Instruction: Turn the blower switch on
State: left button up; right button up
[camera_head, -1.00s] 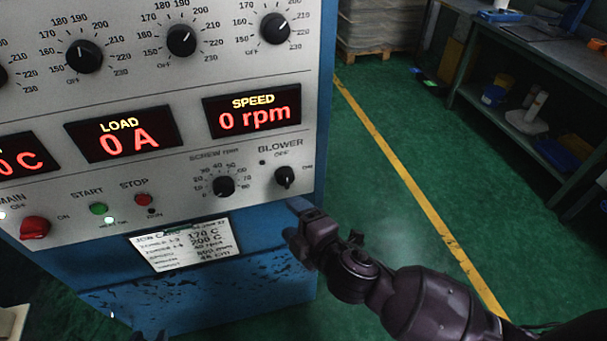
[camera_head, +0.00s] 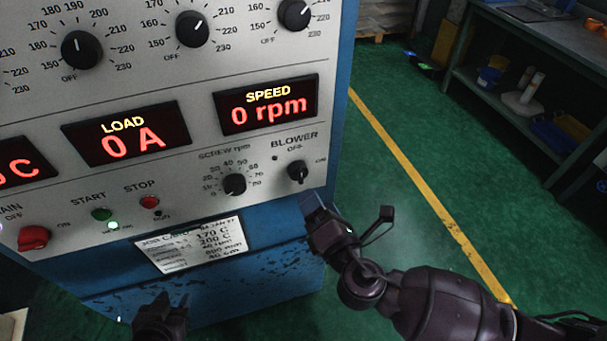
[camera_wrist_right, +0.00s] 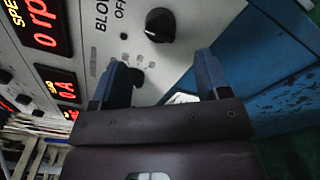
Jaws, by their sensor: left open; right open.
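The blower switch (camera_head: 297,172) is a black rotary knob at the lower right of the panel, with OFF above it and ON to its right; its pointer mark is toward OFF. It also shows in the right wrist view (camera_wrist_right: 160,25), beyond the fingers and apart from them. My right gripper (camera_head: 314,208) is just below the knob in the head view. In the right wrist view its two blue-grey fingers (camera_wrist_right: 165,75) are apart with nothing between them. My left gripper (camera_head: 160,312) is low in front of the cabinet, away from the panel; its fingertips are hard to make out.
The screw rpm knob (camera_head: 235,184) is left of the blower switch. START (camera_head: 102,214) and STOP (camera_head: 149,202) buttons, a red main switch (camera_head: 33,238) and a job card (camera_head: 190,245) are nearby. Green floor is open to the right, before a workbench (camera_head: 560,50).

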aim_at(303, 178)
jog(key=x, duration=0.7)
pick_arm(q)
jog(key=shift+w+r, duration=0.3)
jog(key=shift+w, duration=0.1)
pick_arm(e)
jog(key=shift+w+a, duration=0.2)
jog(key=shift+w, duration=0.35)
